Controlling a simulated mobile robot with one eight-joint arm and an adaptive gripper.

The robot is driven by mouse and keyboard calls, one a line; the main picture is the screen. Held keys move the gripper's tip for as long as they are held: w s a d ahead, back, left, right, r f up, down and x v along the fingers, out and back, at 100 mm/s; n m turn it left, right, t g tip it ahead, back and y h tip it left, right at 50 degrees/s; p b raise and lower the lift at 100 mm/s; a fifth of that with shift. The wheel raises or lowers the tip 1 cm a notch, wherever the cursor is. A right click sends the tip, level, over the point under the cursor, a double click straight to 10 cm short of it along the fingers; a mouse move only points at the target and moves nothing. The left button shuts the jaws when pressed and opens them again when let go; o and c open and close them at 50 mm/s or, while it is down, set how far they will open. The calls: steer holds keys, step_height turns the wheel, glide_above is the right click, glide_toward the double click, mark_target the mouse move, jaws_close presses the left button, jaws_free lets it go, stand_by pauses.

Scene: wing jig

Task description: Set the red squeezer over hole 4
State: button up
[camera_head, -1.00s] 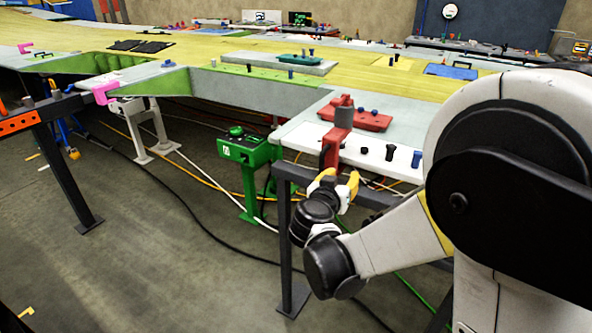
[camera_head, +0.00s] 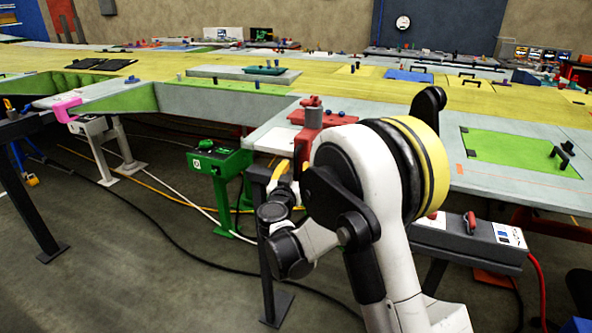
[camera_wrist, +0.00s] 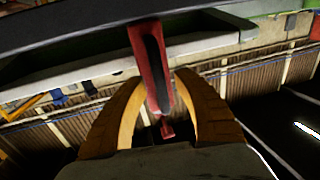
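The red squeezer (camera_head: 303,150) stands upright at the near edge of the bench in the head view, close to its corner. In the wrist view the squeezer's red body with a black strip (camera_wrist: 152,65) runs between the two yellow fingers (camera_wrist: 158,85). The fingertips lie close against both its sides, and the gripper looks shut on it. Hole 4 cannot be made out; my arm covers part of the bench edge.
A green box on a stand (camera_head: 220,160) is left of my gripper. A dark bench leg (camera_head: 266,260) stands below. A grey control box (camera_head: 470,245) hangs at the right.

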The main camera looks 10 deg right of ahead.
steer(key=shift+w+d, duration=0.15)
steer(key=shift+w, duration=0.2)
jaws_close()
steer(key=s+d, duration=0.4)
steer(key=d, duration=0.2)
steer(key=shift+s+d+b, duration=0.25)
steer(key=shift+s+b, duration=0.15)
jaws_free()
